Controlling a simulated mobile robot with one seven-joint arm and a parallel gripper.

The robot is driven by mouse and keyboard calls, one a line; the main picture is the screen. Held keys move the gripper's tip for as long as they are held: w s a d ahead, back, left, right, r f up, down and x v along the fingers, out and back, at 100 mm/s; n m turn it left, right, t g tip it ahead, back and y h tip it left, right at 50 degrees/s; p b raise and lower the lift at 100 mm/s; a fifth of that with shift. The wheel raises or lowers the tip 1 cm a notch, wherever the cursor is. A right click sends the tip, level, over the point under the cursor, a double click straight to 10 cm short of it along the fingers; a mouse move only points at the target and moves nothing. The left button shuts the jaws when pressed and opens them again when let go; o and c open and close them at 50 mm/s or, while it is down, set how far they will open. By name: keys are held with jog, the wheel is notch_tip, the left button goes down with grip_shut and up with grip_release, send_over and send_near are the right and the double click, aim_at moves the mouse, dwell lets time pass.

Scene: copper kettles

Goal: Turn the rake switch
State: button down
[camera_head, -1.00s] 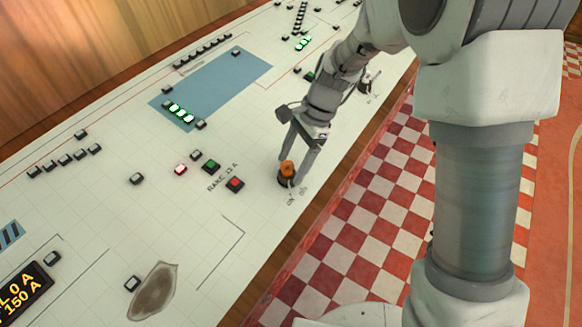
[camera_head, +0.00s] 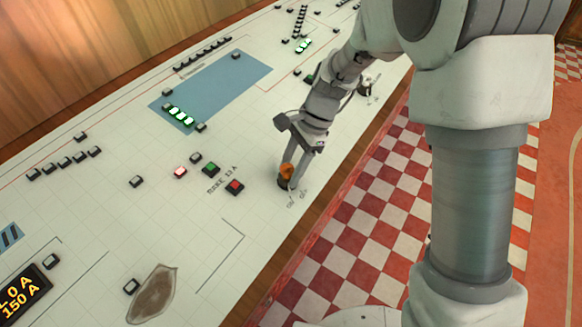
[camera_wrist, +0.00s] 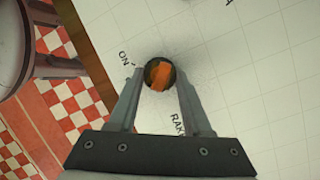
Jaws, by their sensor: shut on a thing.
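The rake switch (camera_head: 285,173) is an orange knob on a dark round base, near the right edge of the white panel. It also shows in the wrist view (camera_wrist: 160,73), between my fingertips, with its orange bar slightly tilted and a printed "ON" mark at its upper left. My gripper (camera_head: 290,168) comes down onto the knob from above right. In the wrist view my gripper (camera_wrist: 161,82) has one finger on each side of the knob and is shut on it. The "RAKE" lettering is partly hidden behind a finger.
A green button (camera_head: 211,168), a red button (camera_head: 234,187) and a lit pinkish button (camera_head: 180,171) sit left of the switch. Another switch (camera_head: 366,87) stands farther up the panel edge. Checkered floor (camera_head: 365,215) lies beyond the edge.

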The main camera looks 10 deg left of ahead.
jog(key=shift+n+p, duration=0.4)
jog(key=shift+p, duration=0.05)
jog(key=shift+w+a+r+n+g+h+p, duration=0.1)
jog(key=shift+n+g+h+p, duration=0.2)
jog(key=shift+n+p, duration=0.4)
jog(key=shift+w+a+n+g+h+p, duration=0.1)
jog(key=shift+n+g+h+p, duration=0.25)
jog(key=shift+n, duration=0.55)
jog(key=shift+a+n+h+p, duration=0.1)
jog(key=shift+n+h+p, duration=0.45)
jog(key=shift+n+p, duration=0.85)
jog(key=shift+n+h, duration=0.3)
jog(key=shift+n, duration=0.9)
jog(key=shift+c, duration=1.7)
grip_release()
jog(key=p+v, duration=0.1)
jog(key=v, duration=1.6)
jog(key=shift+w+p, duration=0.3)
jog(key=shift+w, duration=0.05)
